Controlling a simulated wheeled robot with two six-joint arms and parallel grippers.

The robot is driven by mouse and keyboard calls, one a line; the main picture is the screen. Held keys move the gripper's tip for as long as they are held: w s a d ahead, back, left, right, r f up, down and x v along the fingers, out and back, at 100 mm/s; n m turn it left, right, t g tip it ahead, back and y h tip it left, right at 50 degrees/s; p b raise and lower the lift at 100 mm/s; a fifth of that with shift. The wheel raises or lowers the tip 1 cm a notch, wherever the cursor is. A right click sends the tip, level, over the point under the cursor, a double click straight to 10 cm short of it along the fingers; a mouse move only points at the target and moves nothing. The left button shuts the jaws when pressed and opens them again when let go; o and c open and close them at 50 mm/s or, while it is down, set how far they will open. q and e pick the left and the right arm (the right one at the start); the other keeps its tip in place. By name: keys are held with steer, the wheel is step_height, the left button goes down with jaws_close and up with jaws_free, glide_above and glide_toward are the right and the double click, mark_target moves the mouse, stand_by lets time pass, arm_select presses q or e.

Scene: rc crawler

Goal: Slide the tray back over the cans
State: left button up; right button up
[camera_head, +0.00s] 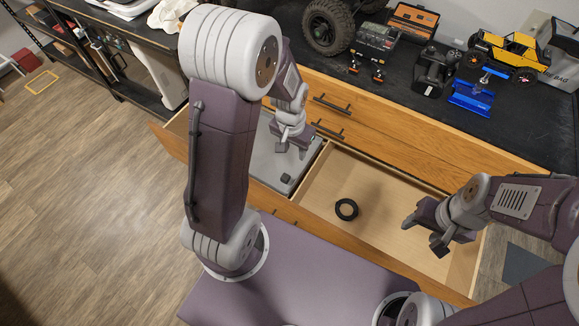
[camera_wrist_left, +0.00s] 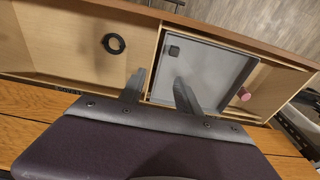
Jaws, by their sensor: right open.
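The grey tray (camera_head: 265,165) lies in the left part of the open wooden drawer. It fills much of the left wrist view (camera_wrist_left: 212,72), with a small black block (camera_wrist_left: 173,51) in one corner. My left gripper (camera_head: 292,148) is above the tray. My right gripper (camera_head: 424,234) is open and empty over the right part of the drawer. A pink round thing (camera_wrist_left: 243,94) shows at the tray's edge; I cannot tell if it is a can. No other cans can be made out.
A black ring (camera_head: 346,209) lies on the bare drawer floor (camera_head: 385,192), right of the tray. The dark worktop behind holds a yellow crawler (camera_head: 505,52), a large tyre (camera_head: 328,27), an orange-edged case (camera_head: 412,20) and blue parts (camera_head: 471,98). A closed drawer with handles is above.

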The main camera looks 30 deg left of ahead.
arm_select(q)
step_height(320, 180, down, 6)
steer(key=w+a+r+b, duration=0.1)
steer(key=w+b, duration=0.1)
steer(key=g+b, duration=0.1)
steer(key=b, duration=0.1)
glide_toward(285, 176)
steer(key=shift+d+f, duration=0.15)
steer(key=shift+f, duration=0.15)
step_height(285, 176, down, 8)
steer(key=shift+f, duration=0.1)
steer(key=shift+w, duration=0.1)
jaws_close()
stand_by(0.6)
